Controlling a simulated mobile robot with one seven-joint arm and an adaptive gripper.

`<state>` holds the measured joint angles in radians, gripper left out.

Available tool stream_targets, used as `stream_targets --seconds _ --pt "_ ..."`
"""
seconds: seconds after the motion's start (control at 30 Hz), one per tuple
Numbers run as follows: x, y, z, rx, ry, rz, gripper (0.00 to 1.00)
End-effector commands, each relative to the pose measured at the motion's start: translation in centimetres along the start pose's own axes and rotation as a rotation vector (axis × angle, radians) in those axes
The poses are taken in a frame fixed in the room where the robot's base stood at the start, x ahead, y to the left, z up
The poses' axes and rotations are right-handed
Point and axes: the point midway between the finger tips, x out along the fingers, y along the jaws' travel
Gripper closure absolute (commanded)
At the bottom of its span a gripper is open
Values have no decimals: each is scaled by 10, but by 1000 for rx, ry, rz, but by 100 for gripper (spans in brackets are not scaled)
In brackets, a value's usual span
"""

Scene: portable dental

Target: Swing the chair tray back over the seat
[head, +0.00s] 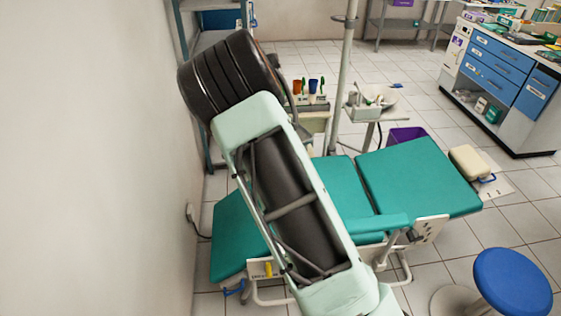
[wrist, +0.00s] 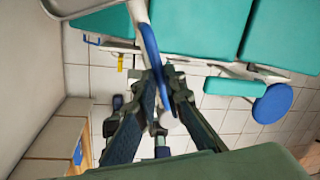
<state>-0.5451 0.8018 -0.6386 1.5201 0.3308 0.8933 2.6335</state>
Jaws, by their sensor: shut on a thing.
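The teal dental chair (head: 415,178) lies flat across the head view; its teal pads also show along the top of the wrist view (wrist: 197,35). In the wrist view a long blue handle (wrist: 151,48) runs down from a pale curved frame (wrist: 137,10) at the top. My gripper (wrist: 166,92) has its dark fingers on both sides of this handle and is shut on it. A pale round end (wrist: 168,120) shows just below the fingers. In the head view my own arm hides the gripper and the handle.
A blue stool (head: 510,283) stands at the lower right. A stand with a bowl (head: 378,98) and an instrument unit (head: 308,100) are behind the chair. A blue-drawered cabinet (head: 500,75) stands at the right. The wall (head: 90,160) is close on the left.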

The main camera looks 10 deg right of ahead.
Motion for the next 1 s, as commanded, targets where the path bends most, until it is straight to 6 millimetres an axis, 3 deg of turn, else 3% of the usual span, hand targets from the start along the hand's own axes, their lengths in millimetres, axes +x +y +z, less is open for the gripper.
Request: stream_targets --seconds 1.0 --pt "6 -32 -12 400 79 -2 100"
